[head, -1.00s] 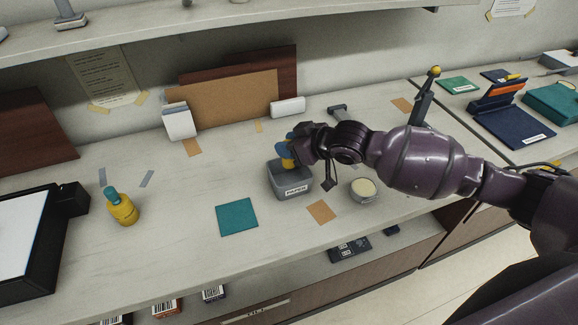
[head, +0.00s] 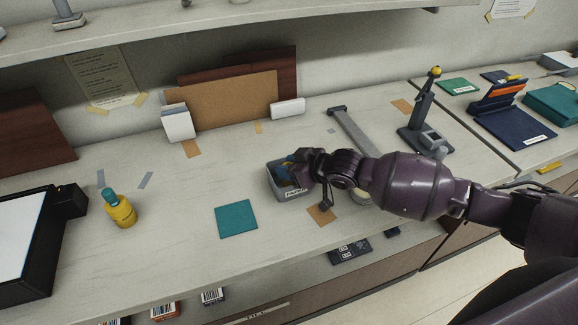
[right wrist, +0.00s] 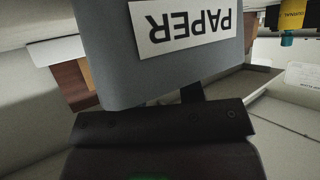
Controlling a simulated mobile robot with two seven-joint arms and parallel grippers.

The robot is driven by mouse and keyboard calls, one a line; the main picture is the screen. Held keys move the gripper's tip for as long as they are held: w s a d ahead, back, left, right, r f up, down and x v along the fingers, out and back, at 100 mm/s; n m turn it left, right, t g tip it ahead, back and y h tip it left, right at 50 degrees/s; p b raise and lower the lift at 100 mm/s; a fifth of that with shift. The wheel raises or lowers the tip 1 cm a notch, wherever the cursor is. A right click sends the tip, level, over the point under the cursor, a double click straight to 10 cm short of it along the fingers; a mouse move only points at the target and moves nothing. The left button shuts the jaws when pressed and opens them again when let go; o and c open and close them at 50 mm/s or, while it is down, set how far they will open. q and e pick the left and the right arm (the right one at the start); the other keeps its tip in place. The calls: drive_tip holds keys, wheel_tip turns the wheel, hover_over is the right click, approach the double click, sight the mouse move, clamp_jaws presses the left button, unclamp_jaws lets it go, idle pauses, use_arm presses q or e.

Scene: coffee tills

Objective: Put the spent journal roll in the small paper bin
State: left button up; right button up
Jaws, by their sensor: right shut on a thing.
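The small grey paper bin (head: 289,192) stands on the counter. Its PAPER label shows upside down, close up, in the right wrist view (right wrist: 170,65). I cannot tell whether the roll touches the bin floor. My left gripper is not in view.
A teal square mat (head: 237,219) lies left of the bin. A round pale-topped tub (head: 361,197) is partly behind my right arm. A grey stand (head: 424,125) and a bar (head: 355,135) are behind it. The counter between bin and left roll is mostly clear.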

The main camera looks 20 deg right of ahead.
drive_tip(key=shift+f, duration=0.15)
drive_tip(key=o, duration=0.9)
drive_tip(key=shift+r, duration=0.25)
drive_tip(key=p+v, duration=0.1)
drive_tip(key=v, duration=1.1)
drive_tip(key=shift+s+a+f, duration=0.1)
drive_tip(key=shift+f, duration=0.05)
